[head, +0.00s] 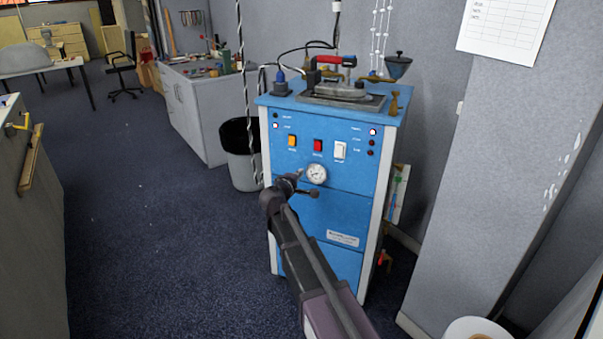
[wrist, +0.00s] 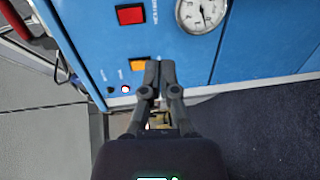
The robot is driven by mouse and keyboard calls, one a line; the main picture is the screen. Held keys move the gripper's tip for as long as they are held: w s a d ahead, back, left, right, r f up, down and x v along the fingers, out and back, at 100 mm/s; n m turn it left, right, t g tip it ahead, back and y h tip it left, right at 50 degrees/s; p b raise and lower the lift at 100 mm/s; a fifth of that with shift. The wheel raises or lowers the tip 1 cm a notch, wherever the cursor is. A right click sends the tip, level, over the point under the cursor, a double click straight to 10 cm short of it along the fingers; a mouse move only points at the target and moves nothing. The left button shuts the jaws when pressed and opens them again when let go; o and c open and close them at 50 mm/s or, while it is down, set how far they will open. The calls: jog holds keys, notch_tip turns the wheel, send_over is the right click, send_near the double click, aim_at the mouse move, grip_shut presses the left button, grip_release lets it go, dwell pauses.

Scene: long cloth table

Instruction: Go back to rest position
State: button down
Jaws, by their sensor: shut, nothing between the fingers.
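My gripper (wrist: 160,76) is shut and empty in the wrist view, its two dark fingertips together in front of the blue machine (wrist: 262,40). In the head view my arm reaches up from the bottom edge, and my gripper (head: 308,190) shows small and dark before the front panel of the blue machine (head: 325,215), just below the gauge (head: 316,173). The wrist view also shows the gauge (wrist: 201,12), a red switch (wrist: 130,14) and an orange switch (wrist: 138,64). I cannot tell how far the fingertips are from the panel.
A black-lined bin (head: 241,170) stands left of the machine, with a grey cabinet (head: 200,125) behind it. A counter with a wooden handle (head: 31,158) is at the left edge. A grey pillar (head: 480,190) is at right. The dark carpet (head: 150,240) at left is clear.

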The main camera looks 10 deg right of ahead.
jog(key=s+d+f+m+g+y, duration=0.1)
jog(key=s+d+f+m+g, duration=0.4)
jog(key=s, duration=0.3)
jog(key=s+d+f+m+g, duration=0.35)
jog(key=s+d+f, duration=0.25)
jog(key=s, duration=0.2)
jog(key=s+a+f+m+g+y, duration=0.2)
jog(key=s+f+g+y, duration=0.15)
jog(key=s, duration=0.55)
jog(key=s+a+f+m+g+y, duration=0.2)
jog(key=s+y, duration=0.2)
jog(key=s, duration=0.5)
notch_tip(320, 180, up, 21)
jog(key=p, duration=2.1)
jog(key=shift+w+r, duration=0.15)
jog(key=shift+w, duration=0.05)
